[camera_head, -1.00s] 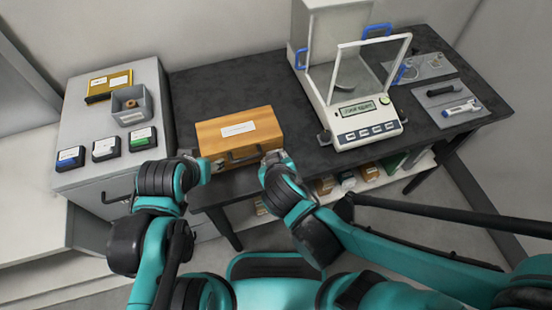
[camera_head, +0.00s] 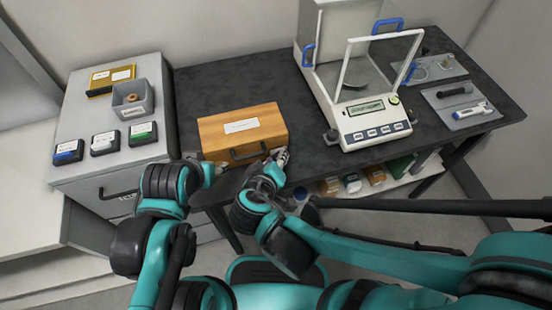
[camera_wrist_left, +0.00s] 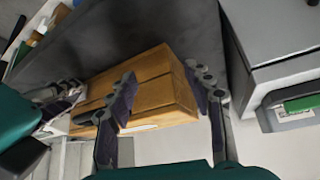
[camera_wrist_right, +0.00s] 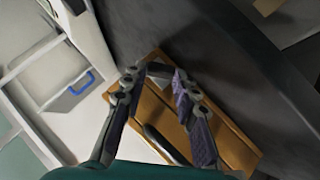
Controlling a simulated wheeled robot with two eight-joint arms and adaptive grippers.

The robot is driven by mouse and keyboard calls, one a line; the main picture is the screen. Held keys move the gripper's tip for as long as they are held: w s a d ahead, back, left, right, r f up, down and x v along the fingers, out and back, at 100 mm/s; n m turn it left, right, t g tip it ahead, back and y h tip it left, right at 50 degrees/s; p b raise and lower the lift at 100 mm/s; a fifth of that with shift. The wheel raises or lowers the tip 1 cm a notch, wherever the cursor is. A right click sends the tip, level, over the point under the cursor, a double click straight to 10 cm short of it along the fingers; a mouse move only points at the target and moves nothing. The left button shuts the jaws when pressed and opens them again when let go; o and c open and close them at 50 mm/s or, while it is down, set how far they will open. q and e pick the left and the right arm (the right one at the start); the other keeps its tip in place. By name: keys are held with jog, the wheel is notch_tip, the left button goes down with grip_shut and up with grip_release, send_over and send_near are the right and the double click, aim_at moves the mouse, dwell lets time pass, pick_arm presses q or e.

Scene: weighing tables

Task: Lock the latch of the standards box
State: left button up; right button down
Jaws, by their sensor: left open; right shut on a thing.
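The standards box (camera_head: 222,128) is a closed orange-brown wooden case with a white label on its lid and a dark handle (camera_head: 248,152) on its front. It lies near the front edge of the dark table. My right gripper (camera_head: 281,156) is at the right end of the box's front, shut on a small part there, apparently the latch, which the fingers hide. In the right wrist view its fingertips (camera_wrist_right: 157,75) meet at the box edge. My left gripper (camera_head: 217,168) is open at the box's left front corner; in the left wrist view its fingers (camera_wrist_left: 166,85) stand apart with the box beyond them.
A balance (camera_head: 372,130) with a glass shield stands right of the box. A grey cabinet (camera_head: 75,119) at left carries small boxes and a grey bin (camera_head: 133,100). Trays with tools lie at far right. Bottles and boxes stand on a shelf below. The table behind the box is clear.

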jog(key=c, duration=1.2)
grip_release()
jog(key=shift+o, duration=0.2)
jog(key=v, duration=1.2)
